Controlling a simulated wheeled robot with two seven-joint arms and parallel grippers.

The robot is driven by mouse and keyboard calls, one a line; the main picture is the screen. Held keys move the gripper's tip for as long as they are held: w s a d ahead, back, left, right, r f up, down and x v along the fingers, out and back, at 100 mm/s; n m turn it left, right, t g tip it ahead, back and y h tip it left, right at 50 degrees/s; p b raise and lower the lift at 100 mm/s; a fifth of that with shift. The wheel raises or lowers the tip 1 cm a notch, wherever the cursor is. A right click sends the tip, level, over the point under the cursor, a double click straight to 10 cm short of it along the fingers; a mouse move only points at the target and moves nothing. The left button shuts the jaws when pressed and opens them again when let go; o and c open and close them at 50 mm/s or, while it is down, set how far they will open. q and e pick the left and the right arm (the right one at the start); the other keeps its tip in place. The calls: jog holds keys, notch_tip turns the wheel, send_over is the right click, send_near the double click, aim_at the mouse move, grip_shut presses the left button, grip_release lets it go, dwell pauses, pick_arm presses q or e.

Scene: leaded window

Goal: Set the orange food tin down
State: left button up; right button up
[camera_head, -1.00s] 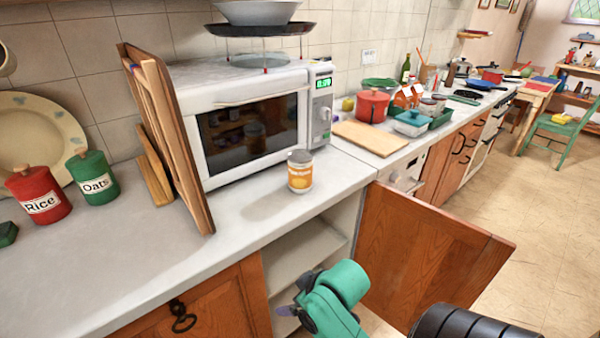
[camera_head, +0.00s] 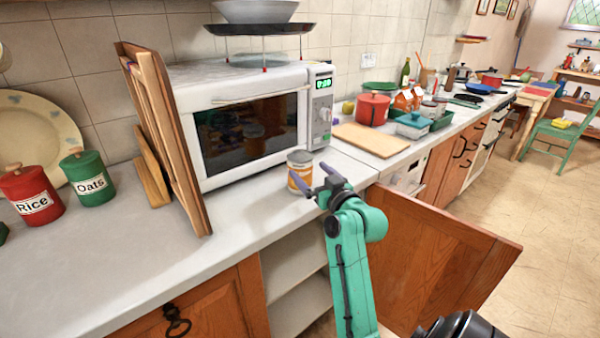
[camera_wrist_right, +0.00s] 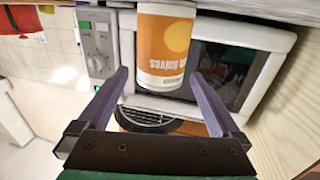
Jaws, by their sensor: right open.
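The orange food tin (camera_head: 300,166) stands upright on the grey counter (camera_head: 130,255), in front of the microwave's right part. It has a silver top and an orange and white label. My right gripper (camera_head: 311,177) is open at the tin, one finger crossing in front of it and the other to its right. In the right wrist view the tin (camera_wrist_right: 168,45) appears upside down, its near end between the spread fingertips (camera_wrist_right: 160,75). I cannot tell whether either finger touches it. My left gripper is not in view.
The white microwave (camera_head: 250,125) is close behind the tin. Wooden boards (camera_head: 165,140) lean at its left. An open cabinet door (camera_head: 435,255) juts out beside my right arm. A wooden board (camera_head: 371,139) lies to the right. The counter front left is clear.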

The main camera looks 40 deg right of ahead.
aim_at(301, 163)
jog(key=p+x, duration=0.1)
jog(key=x, duration=0.4)
jog(key=shift+w+p, duration=0.25)
jog(key=shift+p, duration=0.05)
jog(key=shift+w+f, duration=0.2)
jog(key=shift+w, duration=0.1)
jog(key=shift+r, duration=0.15)
grip_shut()
